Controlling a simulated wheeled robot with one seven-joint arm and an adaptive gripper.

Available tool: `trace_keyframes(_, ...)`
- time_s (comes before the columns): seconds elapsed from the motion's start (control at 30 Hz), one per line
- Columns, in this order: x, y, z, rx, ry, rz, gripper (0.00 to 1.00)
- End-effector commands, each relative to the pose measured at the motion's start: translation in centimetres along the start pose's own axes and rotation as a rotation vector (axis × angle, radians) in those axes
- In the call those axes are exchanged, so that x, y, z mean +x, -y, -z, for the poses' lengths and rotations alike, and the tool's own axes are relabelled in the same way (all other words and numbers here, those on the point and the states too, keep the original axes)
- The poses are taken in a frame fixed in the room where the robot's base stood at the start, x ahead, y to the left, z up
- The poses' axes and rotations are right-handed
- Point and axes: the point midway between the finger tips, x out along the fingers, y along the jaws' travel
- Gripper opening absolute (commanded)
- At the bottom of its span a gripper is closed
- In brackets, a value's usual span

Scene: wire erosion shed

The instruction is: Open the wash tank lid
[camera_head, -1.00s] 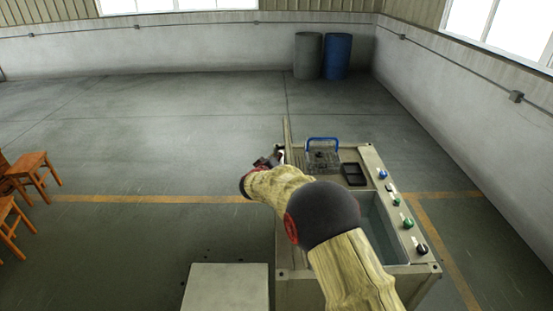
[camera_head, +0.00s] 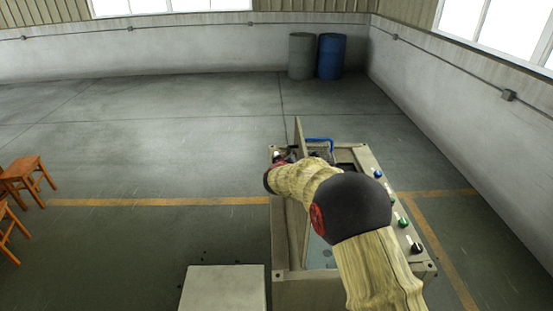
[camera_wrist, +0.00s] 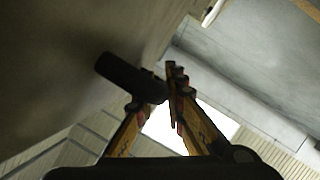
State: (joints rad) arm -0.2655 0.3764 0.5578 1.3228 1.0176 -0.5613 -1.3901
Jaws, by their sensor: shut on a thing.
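The wash tank (camera_head: 310,292) is a beige cabinet in front of me, with water visible in part of its opening. Its lid (camera_head: 299,138) stands raised on edge, seen as a narrow upright panel along the left part of the tank. My gripper (camera_head: 283,157) is at the lid's left side, mostly hidden by my arm. In the wrist view, my gripper (camera_wrist: 164,84) is shut on a dark round handle (camera_wrist: 120,73) beside the broad shadowed lid face (camera_wrist: 60,60). The exact finger contact is dark and hard to see.
A blue-handled basket (camera_head: 320,142) sits partly hidden behind the lid. Knobs (camera_head: 403,223) line the tank's right rim. A pale box (camera_head: 224,288) stands at the near left, orange stools (camera_head: 28,172) far left. Barrels (camera_head: 331,56) stand by the back wall.

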Motion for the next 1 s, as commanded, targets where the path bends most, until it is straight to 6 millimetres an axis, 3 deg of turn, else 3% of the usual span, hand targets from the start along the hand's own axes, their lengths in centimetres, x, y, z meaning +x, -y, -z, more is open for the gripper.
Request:
trace_keyframes(0.1, 0.15, -0.91, -0.51, 0.023, 0.002, 0.01, 0.0)
trace_keyframes(0.37, 0.14, -0.91, -0.52, 0.027, 0.002, 0.012, 0.0)
trace_keyframes(0.4, 0.14, -0.91, -0.52, 0.027, 0.002, 0.012, 0.12)
trace_keyframes(0.7, 0.14, -0.89, -0.47, 0.026, 0.001, 0.012, 0.29)
trace_keyframes(1.0, 0.12, -0.89, -0.45, 0.026, 0.001, 0.012, 0.3)
